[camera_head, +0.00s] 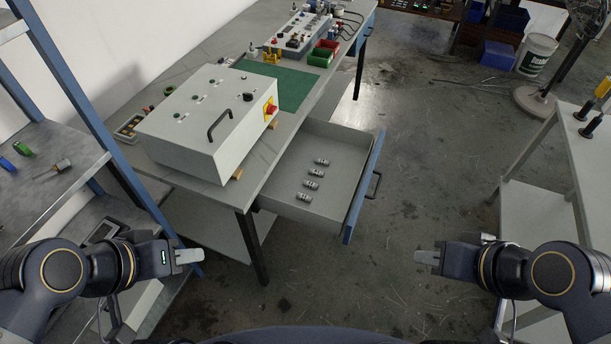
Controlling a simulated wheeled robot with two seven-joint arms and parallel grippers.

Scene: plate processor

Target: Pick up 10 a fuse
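Several small grey cylindrical pieces (313,184), which look like fuses, lie in a row in the open drawer (343,156) of the workbench. They lie apart from each other on the drawer floor. My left gripper (190,257) is at the lower left, in front of the bench and well short of the drawer. My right gripper (426,257) is to the right of the drawer and nearer to me, over open floor. Both grippers are seen from the side, so I cannot tell whether their fingers are apart. Nothing shows held in either.
A white control box (205,118) with a black handle and red switch stands on the workbench (290,124) above the drawer. A blue-framed shelf (60,165) is at the left. A grey table (545,185) is at the right. The floor between is clear.

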